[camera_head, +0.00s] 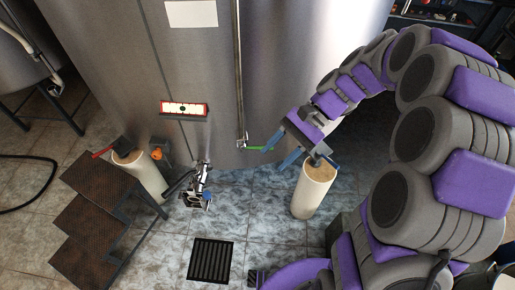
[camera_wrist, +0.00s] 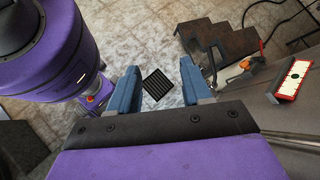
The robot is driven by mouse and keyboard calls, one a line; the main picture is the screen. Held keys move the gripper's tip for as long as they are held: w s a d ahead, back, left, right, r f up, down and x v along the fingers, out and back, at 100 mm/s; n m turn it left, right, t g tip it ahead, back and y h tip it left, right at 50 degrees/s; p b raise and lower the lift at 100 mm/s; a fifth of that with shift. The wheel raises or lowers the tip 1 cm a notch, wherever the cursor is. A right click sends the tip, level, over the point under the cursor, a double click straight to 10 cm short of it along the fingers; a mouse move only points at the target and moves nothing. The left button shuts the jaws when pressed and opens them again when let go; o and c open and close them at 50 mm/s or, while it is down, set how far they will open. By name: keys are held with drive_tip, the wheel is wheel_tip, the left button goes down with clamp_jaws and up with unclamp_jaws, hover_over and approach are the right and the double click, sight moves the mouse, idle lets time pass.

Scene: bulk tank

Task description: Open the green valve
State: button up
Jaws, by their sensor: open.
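The green valve handle (camera_head: 254,148) is a thin green lever at the foot of a vertical pipe on the steel tank (camera_head: 200,60) in the head view. My gripper (camera_head: 273,158) is beside the right end of the handle, with its two blue fingers apart. One finger appears to meet or overlap the handle's end; I cannot tell whether they touch. In the wrist view my gripper (camera_wrist: 160,68) is open, with only floor and a drain visible between its fingers. The green valve cannot be made out there.
A pale cylinder (camera_head: 313,190) stands under my gripper, and another (camera_head: 146,178) stands beside dark steps (camera_head: 85,215) at the left. Metal fittings (camera_head: 200,187) sit low before the tank. A red-framed gauge (camera_head: 184,109) is on the tank. The floor around the drain (camera_head: 210,260) is clear.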

drive_tip(key=w+d+f+m+t+y+b, duration=0.1)
drive_tip(key=w+d+f+m+y, duration=0.1)
drive_tip(key=w+f+m+y, duration=0.35)
drive_tip(key=w+d+f+m+t+y, duration=0.1)
drive_tip(key=w+d+f+m+y, duration=0.1)
drive_tip(key=w+f, duration=0.7)
drive_tip(key=w+d+f+m+t+y+b, duration=0.1)
drive_tip(key=w+d+f+m, duration=0.15)
drive_tip(key=d+f, duration=0.25)
drive_tip(key=w+d+f+m+t+y, duration=0.1)
drive_tip(key=w+d+f+m+t, duration=0.15)
drive_tip(key=d+f, duration=0.25)
drive_tip(key=b, duration=0.3)
approach(262, 147)
drive_tip(key=shift+n+g, duration=0.25)
drive_tip(key=a, duration=0.3)
drive_tip(key=a+f, duration=0.1)
drive_tip(key=a, duration=0.5)
drive_tip(key=shift+w+f, duration=0.2)
drive_tip(key=shift+f, duration=0.1)
drive_tip(key=shift+a+r, duration=0.1)
